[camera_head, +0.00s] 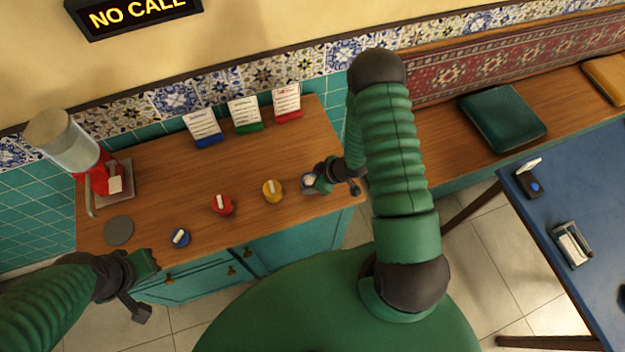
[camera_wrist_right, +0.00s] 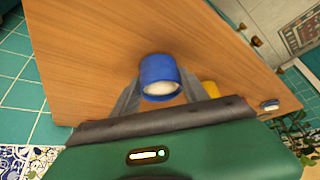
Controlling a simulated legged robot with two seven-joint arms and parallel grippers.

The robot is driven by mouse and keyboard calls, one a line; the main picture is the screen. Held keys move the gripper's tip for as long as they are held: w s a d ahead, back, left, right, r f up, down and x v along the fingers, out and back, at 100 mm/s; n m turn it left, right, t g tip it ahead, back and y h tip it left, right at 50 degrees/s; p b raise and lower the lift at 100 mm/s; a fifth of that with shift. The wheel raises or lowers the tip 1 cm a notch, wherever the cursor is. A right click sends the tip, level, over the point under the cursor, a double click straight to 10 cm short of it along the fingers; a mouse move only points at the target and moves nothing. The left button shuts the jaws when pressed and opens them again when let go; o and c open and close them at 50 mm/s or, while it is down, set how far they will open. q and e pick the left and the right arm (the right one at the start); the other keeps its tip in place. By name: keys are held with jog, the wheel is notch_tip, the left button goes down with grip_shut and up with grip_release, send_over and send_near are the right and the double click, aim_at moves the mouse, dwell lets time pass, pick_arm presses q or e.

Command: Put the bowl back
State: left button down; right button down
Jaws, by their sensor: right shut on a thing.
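A small blue bowl (camera_wrist_right: 160,78) with pale contents is between the two fingers of my right gripper (camera_wrist_right: 158,92) in the right wrist view. The right gripper is shut on it. In the head view the bowl (camera_head: 308,180) shows at the right end of the wooden counter (camera_head: 215,170), partly hidden by my right gripper (camera_head: 318,181). I cannot tell whether it touches the counter. My left gripper (camera_head: 143,264) is at the counter's front left edge, apart from the things there; its fingers are not clear.
Yellow (camera_head: 272,191), red (camera_head: 222,204) and blue (camera_head: 180,238) small round things stand along the counter's front. A grey disc (camera_head: 119,230) lies at the left, near a red machine (camera_head: 100,177). Three cards (camera_head: 244,114) stand at the back. A blue table (camera_head: 590,190) is at right.

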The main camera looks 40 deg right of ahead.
jog(key=c, duration=1)
grip_release()
jog(key=shift+d+f, duration=0.1)
jog(key=o, duration=0.4)
jog(key=shift+d+f, duration=0.1)
jog(key=shift+d, duration=0.4)
jog(key=shift+o, duration=0.2)
jog(key=shift+d+f, duration=0.15)
jog(key=shift+d, duration=0.35)
jog(key=shift+a+r, duration=0.2)
jog(key=shift+r, duration=0.1)
jog(key=s+d+r+m+h+p, duration=0.1)
jog(key=d+r+h, duration=0.1)
jog(key=r, duration=0.6)
jog(key=s+d+r+m+h, duration=0.1)
jog(key=d+r, duration=0.1)
jog(key=r, duration=0.7)
pick_arm(q)
jog(key=shift+d+r, duration=0.35)
jog(key=shift+d, duration=0.25)
jog(key=shift+d+r, duration=0.3)
jog(key=shift+d, duration=0.25)
pick_arm(e)
jog(key=s+a+r+m+g, duration=0.2)
jog(key=s+a+r+m, duration=0.2)
jog(key=a+r, duration=0.5)
jog(key=shift+s+a+r+g, duration=0.15)
jog(key=shift+s+a+g, duration=0.15)
jog(key=shift+s+a, duration=1)
